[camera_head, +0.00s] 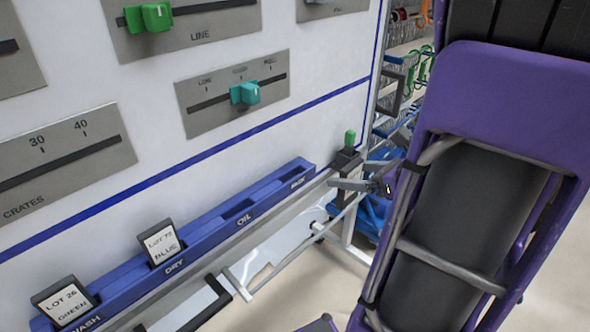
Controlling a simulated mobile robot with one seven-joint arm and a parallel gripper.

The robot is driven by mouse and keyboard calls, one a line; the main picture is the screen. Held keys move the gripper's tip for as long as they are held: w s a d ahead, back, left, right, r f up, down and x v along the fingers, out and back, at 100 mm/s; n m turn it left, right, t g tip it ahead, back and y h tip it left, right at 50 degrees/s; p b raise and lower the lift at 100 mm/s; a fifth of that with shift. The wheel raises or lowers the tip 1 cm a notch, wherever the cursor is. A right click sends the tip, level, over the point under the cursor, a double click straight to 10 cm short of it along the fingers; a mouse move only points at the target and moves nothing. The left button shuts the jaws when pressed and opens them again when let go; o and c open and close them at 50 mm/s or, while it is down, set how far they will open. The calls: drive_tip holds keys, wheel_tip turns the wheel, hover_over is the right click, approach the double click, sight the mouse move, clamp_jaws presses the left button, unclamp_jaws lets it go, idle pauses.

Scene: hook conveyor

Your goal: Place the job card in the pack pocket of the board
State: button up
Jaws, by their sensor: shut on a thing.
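The blue pocket rail of the board (205,228) runs along the lower edge of the panel. Its pack pocket (283,176), at the far right end, looks empty. The oil pocket (237,209) beside it also looks empty. A job card reading LOT 75 BLUE (161,243) stands tilted in the dry pocket. A card reading LOT 26 GREEN (65,302) stands in the wash pocket. My gripper (372,166) is right of the pack end, seen small and partly edge-on. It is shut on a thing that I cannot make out.
Sliders with green knobs (244,93) sit on the panel above. A metal rail (240,250) runs in front. Racks with hanging hooks (402,75) stand behind.

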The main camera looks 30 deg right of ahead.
drive_tip(key=w+a, duration=0.2)
drive_tip(key=w, duration=0.3)
drive_tip(key=w+a, duration=0.1)
drive_tip(key=w, duration=0.4)
drive_tip(key=w+a, duration=0.2)
drive_tip(key=w, duration=0.3)
drive_tip(key=shift+a+b, duration=0.3)
drive_tip(key=shift+b, duration=0.1)
drive_tip(key=shift+w+f+b, duration=0.2)
drive_tip(key=shift+f+b, duration=0.35)
drive_tip(key=shift+f, duration=1.2)
drive_tip(key=shift+f, duration=0.15)
drive_tip(key=o, duration=1.2)
